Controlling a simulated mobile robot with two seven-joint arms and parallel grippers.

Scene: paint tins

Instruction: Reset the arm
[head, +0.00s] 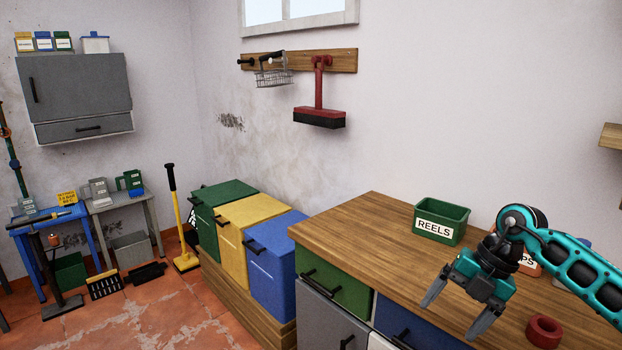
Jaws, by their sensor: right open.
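My right gripper (455,312) is at the lower right of the head view, on the teal arm that comes in from the right edge. Its two grey fingers are spread apart and point down toward the lower left. Nothing is between them. It is in front of the wooden worktop (370,232), over the worktop's front part in the picture. My left gripper is not in view.
A green bin marked REELS (441,222) stands at the worktop's back. A red ring (543,331) lies on the worktop just right of the gripper. Another labelled container is partly hidden behind my arm. The worktop's left part is clear.

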